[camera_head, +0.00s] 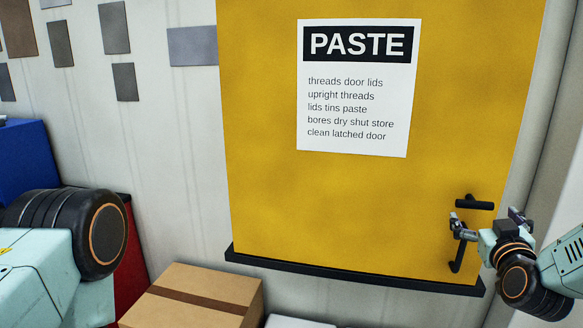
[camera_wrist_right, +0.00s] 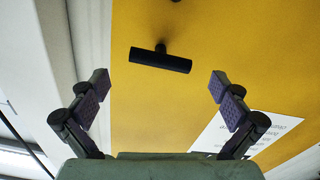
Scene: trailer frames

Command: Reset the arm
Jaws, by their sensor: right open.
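My right gripper (camera_head: 487,216) is at the right side of the yellow door (camera_head: 265,130), in front of its black handle (camera_head: 474,203). In the right wrist view its two fingers (camera_wrist_right: 158,82) stand wide apart with nothing between the pads. The handle (camera_wrist_right: 160,63) shows there as a short dark bar beyond the fingertips, apart from them. A second dark piece (camera_head: 459,252) shows lower on the door, partly behind the gripper. Of my left arm only a pale link and a dark round joint show at the left; its gripper is out of view.
A white PASTE sign (camera_head: 357,120) is on the door. A dark ledge (camera_head: 350,276) runs along the door's bottom. A cardboard box (camera_head: 195,300) stands below, with a blue bin (camera_head: 25,150) and a red object (camera_head: 132,250) at the left. Grey plates hang on the wall.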

